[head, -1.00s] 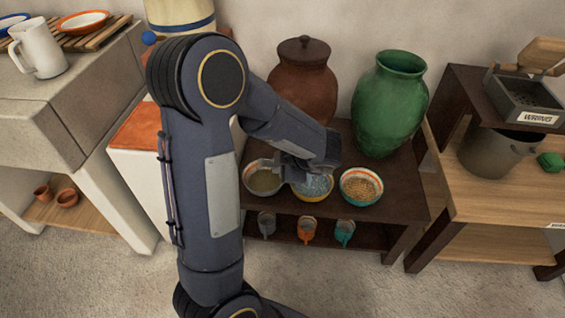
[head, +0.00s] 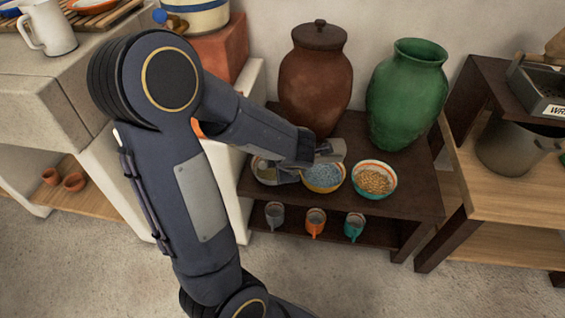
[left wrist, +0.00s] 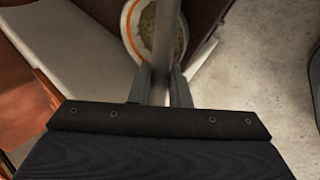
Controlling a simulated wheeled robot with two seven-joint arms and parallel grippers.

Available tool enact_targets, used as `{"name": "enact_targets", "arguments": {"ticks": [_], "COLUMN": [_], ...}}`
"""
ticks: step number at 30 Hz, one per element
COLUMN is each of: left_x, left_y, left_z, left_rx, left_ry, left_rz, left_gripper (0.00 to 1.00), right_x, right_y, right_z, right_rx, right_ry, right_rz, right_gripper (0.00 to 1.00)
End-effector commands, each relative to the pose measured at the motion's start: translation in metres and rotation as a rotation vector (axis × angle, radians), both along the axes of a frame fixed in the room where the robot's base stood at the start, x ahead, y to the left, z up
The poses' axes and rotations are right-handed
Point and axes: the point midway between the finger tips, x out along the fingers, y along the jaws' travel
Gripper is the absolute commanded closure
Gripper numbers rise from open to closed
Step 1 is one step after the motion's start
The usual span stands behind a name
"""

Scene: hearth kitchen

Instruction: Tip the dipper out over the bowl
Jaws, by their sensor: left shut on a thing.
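My left gripper (head: 328,155) hangs above the back of the middle bowl in the head view. It is shut on the grey dipper handle (left wrist: 167,40), which runs up out of the left wrist view. The dipper's cup cannot be made out clearly; a grey part shows over the left bowl (head: 260,176). The middle bowl (head: 323,190) is yellow outside and holds blue contents. The right bowl (head: 374,193) has an orange rim and holds tan grains. An orange-striped bowl (left wrist: 131,30) with olive contents lies beneath the handle in the wrist view. My right gripper is not in view.
A brown lidded jar (head: 315,80) and a green jar (head: 405,95) stand behind the bowls on the dark table (head: 410,200). Grey, orange and teal cups (head: 315,222) sit on the shelf below. A metal pot (head: 515,148) stands at right.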

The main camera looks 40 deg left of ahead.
Motion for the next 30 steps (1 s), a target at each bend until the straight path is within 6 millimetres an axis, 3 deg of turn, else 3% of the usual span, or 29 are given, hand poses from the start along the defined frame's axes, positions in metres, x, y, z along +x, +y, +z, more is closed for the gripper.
{"name": "enact_targets", "arguments": {"ticks": [15,30], "left_x": [-0.004,-0.005], "left_y": [0.004,0.005], "left_z": [-0.022,-0.025], "left_rx": [-0.089,-0.115], "left_ry": [-0.114,-0.146], "left_rz": [0.002,-0.001], "left_gripper": [1.0,1.0], "right_x": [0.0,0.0], "right_y": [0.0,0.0], "right_z": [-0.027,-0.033], "right_rx": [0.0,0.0], "right_ry": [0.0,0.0], "right_rz": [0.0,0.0], "right_gripper": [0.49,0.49]}}
